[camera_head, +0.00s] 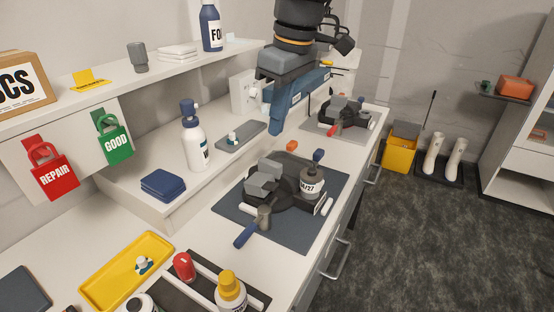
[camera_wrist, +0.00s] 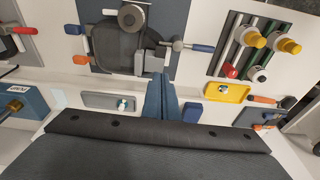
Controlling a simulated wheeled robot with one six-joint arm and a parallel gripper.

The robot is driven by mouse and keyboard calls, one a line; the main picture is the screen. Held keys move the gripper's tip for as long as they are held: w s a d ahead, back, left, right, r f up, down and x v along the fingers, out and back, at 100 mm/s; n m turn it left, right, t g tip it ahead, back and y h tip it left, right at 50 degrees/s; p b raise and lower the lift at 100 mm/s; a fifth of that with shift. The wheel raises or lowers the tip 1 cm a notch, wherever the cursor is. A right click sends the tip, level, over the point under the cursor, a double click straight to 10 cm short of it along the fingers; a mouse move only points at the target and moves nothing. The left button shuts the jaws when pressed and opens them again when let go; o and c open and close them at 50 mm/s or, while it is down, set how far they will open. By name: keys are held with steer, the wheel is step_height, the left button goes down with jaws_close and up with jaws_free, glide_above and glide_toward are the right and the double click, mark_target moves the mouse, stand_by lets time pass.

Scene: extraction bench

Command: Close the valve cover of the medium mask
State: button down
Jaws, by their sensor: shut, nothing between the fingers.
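A black mask (camera_head: 262,190) lies on a dark mat (camera_head: 290,232) at the middle of the bench, with grey block-like parts on top and a grey canister (camera_head: 311,182) at its right. It also shows at the top of the wrist view (camera_wrist: 118,45). A second dark mask (camera_head: 342,110) lies on a mat farther back. I cannot tell which is the medium mask, nor make out a valve cover. My gripper (camera_head: 275,130) is shut and empty above the bench, behind and above the nearer mask. Its blue fingers (camera_wrist: 158,97) are together in the wrist view.
A white bottle (camera_head: 194,138) and a grey tray (camera_head: 241,136) stand on the raised ledge. A yellow tray (camera_head: 110,290) and a yellow-capped bottle (camera_head: 229,293) are nearer.

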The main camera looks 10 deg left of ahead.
steer(key=p, duration=0.4)
glide_above(272, 185)
steer(key=f, duration=1.2)
steer(key=shift+s+d+f, duration=0.15)
steer(key=shift+d+f, duration=0.05)
steer(key=shift+f, duration=0.65)
steer(key=shift+d, duration=0.1)
steer(key=shift+s+d+f+b, duration=0.25)
steer(key=shift+d+f+b, duration=0.2)
steer(key=shift+f+b, duration=0.1)
steer(key=shift+s+d+f+b, duration=0.2)
steer(key=shift+d+f+b, duration=0.25)
steer(key=shift+f, duration=0.1)
